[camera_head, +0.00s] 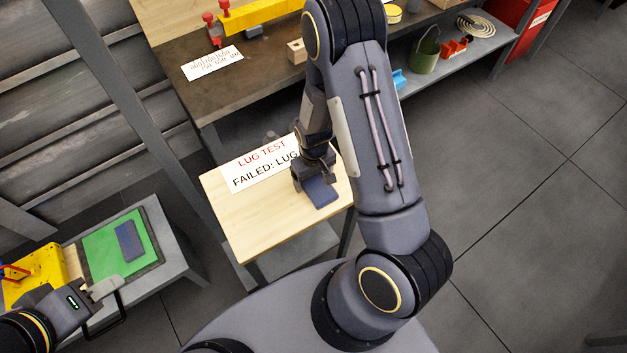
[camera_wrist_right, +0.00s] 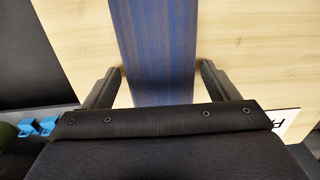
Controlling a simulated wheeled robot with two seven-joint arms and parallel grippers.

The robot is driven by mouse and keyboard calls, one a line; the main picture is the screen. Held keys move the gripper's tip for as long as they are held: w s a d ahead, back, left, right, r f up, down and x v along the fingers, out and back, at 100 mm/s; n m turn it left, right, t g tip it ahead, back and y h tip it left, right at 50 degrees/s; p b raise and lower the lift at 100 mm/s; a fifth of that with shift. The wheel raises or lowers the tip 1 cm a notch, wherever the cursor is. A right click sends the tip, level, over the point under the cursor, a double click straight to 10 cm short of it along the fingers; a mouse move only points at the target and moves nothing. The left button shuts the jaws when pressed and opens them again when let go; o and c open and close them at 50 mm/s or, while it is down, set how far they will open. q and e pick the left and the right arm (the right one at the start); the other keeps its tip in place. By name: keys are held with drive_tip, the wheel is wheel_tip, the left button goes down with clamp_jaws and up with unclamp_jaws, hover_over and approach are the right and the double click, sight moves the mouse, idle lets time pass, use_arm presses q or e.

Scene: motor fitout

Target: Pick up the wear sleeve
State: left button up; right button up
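A flat dark-blue piece (camera_head: 321,191) lies on the small wooden table (camera_head: 262,232) under my right gripper. I cannot tell for sure that it is the wear sleeve. In the right wrist view the blue streaked piece (camera_wrist_right: 155,50) runs between the two fingers of my right gripper (camera_wrist_right: 160,82), with a narrow gap on each side. The right gripper (camera_head: 313,176) points down at the piece, open. A similar dark-blue block (camera_head: 130,241) lies on a green mat (camera_head: 104,262) at the left. My left gripper (camera_head: 106,290) is beside that mat, its finger opening unclear.
A sign reading "LUG TEST FAILED" (camera_head: 262,165) is at the small table's back edge, partly hidden by my right arm. A brown workbench (camera_head: 262,95) stands behind, with a green bucket (camera_head: 425,52) on the shelf to its right. Floor at the right is clear.

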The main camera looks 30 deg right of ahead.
drive_tip(key=c, duration=0.8)
drive_tip(key=shift+r, duration=0.15)
